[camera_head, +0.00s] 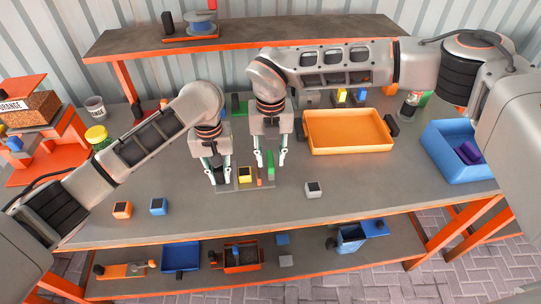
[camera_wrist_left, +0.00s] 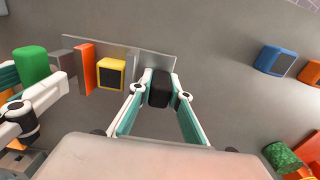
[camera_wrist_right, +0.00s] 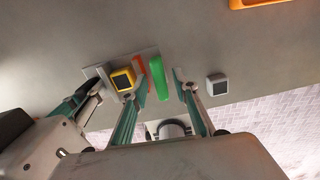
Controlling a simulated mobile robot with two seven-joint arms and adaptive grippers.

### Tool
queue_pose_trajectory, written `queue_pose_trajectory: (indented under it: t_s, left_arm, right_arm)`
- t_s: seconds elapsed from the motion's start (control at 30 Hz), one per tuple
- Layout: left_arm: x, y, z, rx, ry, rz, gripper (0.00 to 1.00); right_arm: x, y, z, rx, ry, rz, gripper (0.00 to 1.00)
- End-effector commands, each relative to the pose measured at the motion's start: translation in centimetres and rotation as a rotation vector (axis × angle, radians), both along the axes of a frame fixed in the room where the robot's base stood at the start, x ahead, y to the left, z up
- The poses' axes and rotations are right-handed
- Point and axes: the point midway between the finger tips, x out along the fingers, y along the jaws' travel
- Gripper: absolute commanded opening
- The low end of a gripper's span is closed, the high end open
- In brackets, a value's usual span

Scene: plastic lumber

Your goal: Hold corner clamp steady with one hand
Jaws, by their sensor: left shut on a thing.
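A grey metal plate (camera_wrist_left: 124,46) lies on the bench with a yellow block (camera_wrist_left: 110,74) and an orange-red bar (camera_wrist_left: 84,68) on it; it seems to be the corner clamp's base. My left gripper (camera_head: 219,180) is shut on a black block (camera_wrist_left: 160,88) at one end of the plate. Whether that block is joined to the plate is unclear. My right gripper (camera_wrist_right: 162,80) is open, its fingers on either side of a green bar (camera_wrist_right: 157,78), with a gap on the right side. The yellow block also shows in the head view (camera_head: 245,175).
A white block (camera_head: 314,190) stands right of the right gripper. Orange (camera_head: 122,210) and blue (camera_head: 159,207) blocks stand at front left. An orange tray (camera_head: 348,147) and a blue bin (camera_head: 456,165) are to the right. The front middle of the bench is clear.

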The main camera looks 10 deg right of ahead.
Motion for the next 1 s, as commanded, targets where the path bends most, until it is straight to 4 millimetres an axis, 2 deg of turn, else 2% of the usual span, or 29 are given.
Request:
queue_pose_trajectory:
  t_s: [0.13,0.23,0.27,0.67,1.0]
  left_arm:
    - [-0.01,-0.08,0.04,-0.002,0.000,-0.001,0.00]
    - [-0.01,-0.08,0.04,-0.002,0.000,-0.001,0.00]
    - [-0.01,-0.08,0.04,-0.002,0.000,-0.001,0.00]
    - [-0.01,-0.07,0.05,-0.002,0.000,-0.001,0.00]
    - [0.00,-0.04,0.05,-0.001,0.000,-0.001,0.00]
  right_arm:
    - [0.00,0.01,0.01,0.000,0.000,0.000,0.29]
    - [0.00,0.01,0.03,0.000,0.000,0.000,0.03]
    - [0.00,0.01,0.02,0.000,0.000,0.000,0.00]
    - [0.01,-0.01,0.06,0.000,-0.001,0.036,0.00]
    - [0.01,0.03,0.07,0.001,-0.001,0.254,0.00]
